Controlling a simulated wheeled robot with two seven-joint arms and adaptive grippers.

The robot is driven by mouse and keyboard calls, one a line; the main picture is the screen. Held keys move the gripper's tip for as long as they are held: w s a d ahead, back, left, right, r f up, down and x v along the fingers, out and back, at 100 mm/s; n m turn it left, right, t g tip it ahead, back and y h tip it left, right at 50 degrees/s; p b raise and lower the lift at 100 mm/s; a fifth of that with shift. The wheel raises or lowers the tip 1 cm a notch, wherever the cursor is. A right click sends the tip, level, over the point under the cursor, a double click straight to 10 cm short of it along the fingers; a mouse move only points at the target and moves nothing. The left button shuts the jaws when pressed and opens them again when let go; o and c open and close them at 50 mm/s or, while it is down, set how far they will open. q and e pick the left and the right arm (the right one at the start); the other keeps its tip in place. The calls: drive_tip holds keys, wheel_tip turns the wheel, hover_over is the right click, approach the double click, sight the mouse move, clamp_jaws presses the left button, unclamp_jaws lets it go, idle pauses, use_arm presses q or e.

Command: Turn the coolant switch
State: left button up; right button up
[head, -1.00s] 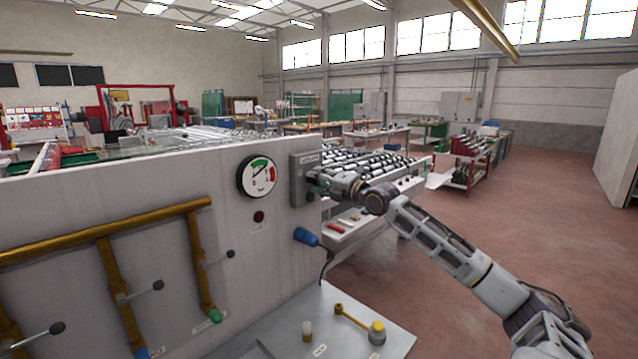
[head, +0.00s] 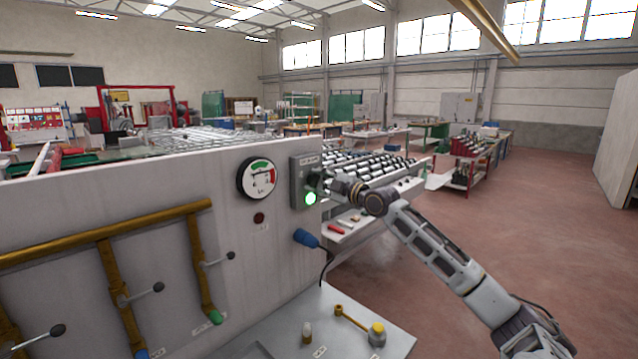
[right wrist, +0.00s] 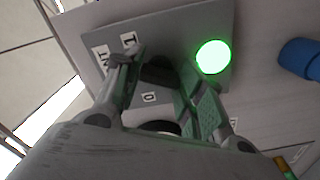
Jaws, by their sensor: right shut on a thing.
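The grey switch box (head: 299,172) is mounted at the right end of the machine's pale front panel. A round green lamp (head: 311,198) on it glows brightly, and the lamp also shows in the right wrist view (right wrist: 213,57). My right gripper (head: 326,181) is at the box, coming from the right. In the right wrist view its fingers (right wrist: 165,85) are shut around the black switch knob (right wrist: 158,70). Labels marked 1 and 0 show beside the knob. The knob is largely hidden by the gripper in the head view. My left gripper is not in view.
A round gauge (head: 257,178) and a dark red button (head: 259,218) sit left of the box. A blue connector (head: 306,237) juts out below. Brass pipes (head: 105,232) with lever valves run across the left panel. Open floor (head: 530,220) lies to the right.

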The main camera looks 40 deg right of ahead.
drive_tip(key=shift+f+m, duration=0.1)
drive_tip(key=shift+m, duration=1)
drive_tip(key=o, duration=1)
drive_tip(key=shift+s, duration=0.2)
drive_tip(key=shift+s+d, duration=0.2)
drive_tip(key=shift+s, duration=1.75)
drive_tip(key=shift+s+d, duration=0.15)
drive_tip(key=shift+s, duration=1.75)
drive_tip(key=shift+s+d, duration=0.2)
drive_tip(key=shift+s, duration=1.75)
